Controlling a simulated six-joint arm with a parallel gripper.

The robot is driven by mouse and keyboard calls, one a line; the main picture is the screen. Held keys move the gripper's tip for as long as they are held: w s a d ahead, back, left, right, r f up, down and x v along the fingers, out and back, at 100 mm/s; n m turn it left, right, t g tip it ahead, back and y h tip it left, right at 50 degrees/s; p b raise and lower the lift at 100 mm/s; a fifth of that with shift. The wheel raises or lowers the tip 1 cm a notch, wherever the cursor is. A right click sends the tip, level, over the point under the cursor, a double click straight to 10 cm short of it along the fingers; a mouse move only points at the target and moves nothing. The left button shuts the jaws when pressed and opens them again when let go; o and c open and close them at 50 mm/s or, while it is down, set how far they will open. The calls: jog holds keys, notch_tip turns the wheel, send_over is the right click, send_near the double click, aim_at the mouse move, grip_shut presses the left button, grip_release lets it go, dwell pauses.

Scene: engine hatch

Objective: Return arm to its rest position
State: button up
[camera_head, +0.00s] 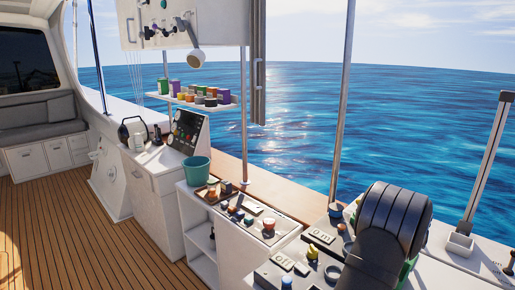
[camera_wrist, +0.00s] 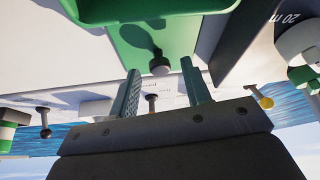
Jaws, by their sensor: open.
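My gripper (camera_wrist: 160,68) is open in the wrist view, its two fingers spread apart with no object held between them. A grey round knob (camera_wrist: 159,66) appears beyond the fingertips, in front of a green box-like part (camera_wrist: 150,38); whether a finger touches it I cannot tell. In the head view my dark, rounded arm stands at the lower right above the console, and it hides part of the panel there. The gripper's fingers cannot be made out in the head view.
The console (camera_head: 268,240) carries small coloured parts and labelled blocks. A teal bucket (camera_head: 196,169) stands left of it. A shelf (camera_head: 205,103) of coloured items and a white panel (camera_head: 190,28) with a lamp hang behind. A metal post (camera_head: 343,100) rises near my arm. Wooden deck (camera_head: 70,215) is clear at left.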

jog(key=v, duration=1)
jog(key=x, duration=1.2)
jog(key=r, duration=0.5)
jog(key=shift+s+d, duration=0.15)
jog(key=shift+s, duration=0.25)
jog(key=s+d+r, duration=0.3)
jog(key=s+r, duration=0.4)
jog(key=s, duration=0.4)
jog(key=s+a+r, duration=0.4)
jog(key=s+a, duration=0.4)
jog(key=w+a+f, duration=0.4)
jog(key=w+f, duration=0.2)
jog(key=w, duration=0.4)
jog(key=shift+f, duration=0.2)
